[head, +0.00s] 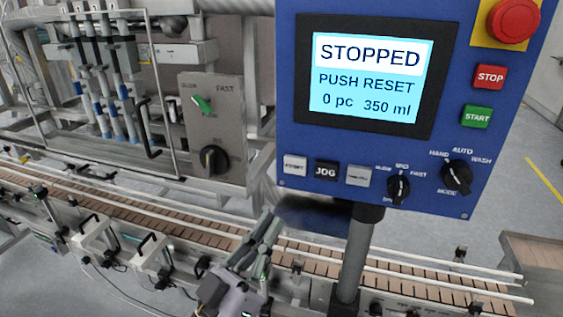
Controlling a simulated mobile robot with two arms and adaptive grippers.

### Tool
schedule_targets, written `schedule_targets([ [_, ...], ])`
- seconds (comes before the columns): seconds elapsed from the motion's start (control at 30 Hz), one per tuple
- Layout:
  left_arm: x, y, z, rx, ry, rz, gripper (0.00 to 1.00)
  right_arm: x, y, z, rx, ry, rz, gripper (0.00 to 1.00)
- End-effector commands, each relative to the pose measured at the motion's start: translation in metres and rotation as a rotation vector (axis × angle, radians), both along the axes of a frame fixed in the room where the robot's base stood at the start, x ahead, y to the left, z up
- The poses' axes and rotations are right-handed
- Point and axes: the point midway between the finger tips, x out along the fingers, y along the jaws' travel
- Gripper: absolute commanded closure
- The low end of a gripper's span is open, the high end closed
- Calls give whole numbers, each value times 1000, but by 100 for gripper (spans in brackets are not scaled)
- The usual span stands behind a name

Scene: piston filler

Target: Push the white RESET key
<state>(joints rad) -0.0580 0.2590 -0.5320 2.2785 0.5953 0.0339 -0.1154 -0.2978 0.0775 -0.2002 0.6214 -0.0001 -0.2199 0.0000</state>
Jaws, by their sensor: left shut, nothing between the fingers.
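The blue control panel (455,95) fills the upper right of the head view. Its lit screen (370,80) reads STOPPED, PUSH RESET, 0 pc, 350 ml. In the row below the screen, a white key (295,166) at the left has small dark lettering that looks like RESET. My left gripper (268,226) is shut and empty. In the picture it is below and a little left of the white key, apart from the panel, with its fingers pointing up. My right gripper is not in view.
Beside the white key are a black JOG key (326,171) and a pale grey key (358,176). The speed knob (398,188), mode knob (456,177), STOP (489,77), START (477,117) and red mushroom button (513,20) are farther right. A conveyor (420,286) runs below.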

Motion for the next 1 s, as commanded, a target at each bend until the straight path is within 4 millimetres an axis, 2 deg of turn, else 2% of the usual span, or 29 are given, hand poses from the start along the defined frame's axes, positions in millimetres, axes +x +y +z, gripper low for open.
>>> schedule_targets([
  [0.03, -4, 2, 15, -43, -40, -7, 100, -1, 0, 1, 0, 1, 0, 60],
  [0.1, -9, 5, 30, -94, -80, -14, 100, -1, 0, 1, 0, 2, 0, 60],
  [0.27, -16, 11, 47, -160, -125, -20, 100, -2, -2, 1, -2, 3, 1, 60],
  [0.73, -13, 10, 48, -170, -130, -20, 100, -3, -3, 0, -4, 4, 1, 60],
  [1.0, 17, 1, 48, -170, -132, -20, 100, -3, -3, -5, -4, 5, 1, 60],
])
